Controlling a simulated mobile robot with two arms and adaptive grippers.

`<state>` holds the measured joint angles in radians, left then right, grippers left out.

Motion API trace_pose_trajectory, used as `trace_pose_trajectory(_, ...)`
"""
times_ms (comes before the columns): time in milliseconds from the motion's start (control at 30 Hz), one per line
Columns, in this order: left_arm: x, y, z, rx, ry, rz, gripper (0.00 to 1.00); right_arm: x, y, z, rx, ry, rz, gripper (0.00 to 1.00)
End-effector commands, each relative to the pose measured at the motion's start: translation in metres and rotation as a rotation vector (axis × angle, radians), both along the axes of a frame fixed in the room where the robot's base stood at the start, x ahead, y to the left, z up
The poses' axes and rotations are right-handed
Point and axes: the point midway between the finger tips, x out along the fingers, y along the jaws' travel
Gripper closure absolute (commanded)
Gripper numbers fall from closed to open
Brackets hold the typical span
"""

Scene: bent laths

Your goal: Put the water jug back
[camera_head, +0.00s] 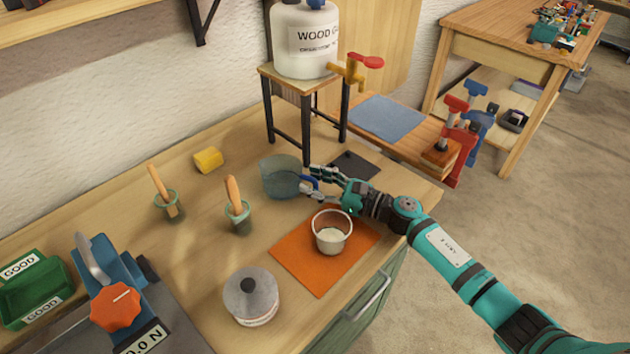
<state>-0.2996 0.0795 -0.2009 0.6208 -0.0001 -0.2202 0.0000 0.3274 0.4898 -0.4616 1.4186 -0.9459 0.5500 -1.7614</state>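The water jug (277,178) is a translucent blue-grey vessel with a darker blue handle on its right side. It stands upright on the wooden bench, in front of the small stand. My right gripper (309,181) reaches in from the right at the jug's handle. Its fingers look spread apart, with the handle at or between them; contact is hard to tell. A dark square pad (355,165) lies on the bench just behind the gripper. My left gripper is not in view.
A white pot (332,238) stands on an orange mat (300,263) near the gripper. A lidded tin (251,303), two brush cups (240,219) and a yellow sponge (208,160) stand around. The stand (265,72) carries a labelled glue container (303,52) with a tap.

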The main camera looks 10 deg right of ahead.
Motion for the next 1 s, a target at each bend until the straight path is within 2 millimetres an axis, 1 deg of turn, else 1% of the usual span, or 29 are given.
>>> trace_pose_trajectory(167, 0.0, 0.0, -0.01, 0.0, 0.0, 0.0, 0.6, -0.022, -0.026, -0.004, -0.004, 0.002, 0.0, 0.63)
trace_pose_trajectory(200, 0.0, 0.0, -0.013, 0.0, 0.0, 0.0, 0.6, -0.028, -0.034, -0.005, -0.003, 0.002, -0.002, 0.63)
trace_pose_trajectory(400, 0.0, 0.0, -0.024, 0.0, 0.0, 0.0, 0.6, -0.055, -0.066, -0.004, -0.003, 0.002, -0.001, 0.63)
trace_pose_trajectory(500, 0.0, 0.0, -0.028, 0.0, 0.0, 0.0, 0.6, -0.066, -0.078, -0.003, -0.001, 0.002, 0.0, 0.63)
trace_pose_trajectory(700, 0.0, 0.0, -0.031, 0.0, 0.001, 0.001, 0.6, -0.076, -0.091, 0.0, 0.0, 0.0, 0.0, 0.63)
trace_pose_trajectory(1000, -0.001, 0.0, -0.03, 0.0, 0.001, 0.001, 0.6, -0.077, -0.092, 0.001, 0.0, 0.0, 0.0, 0.63)
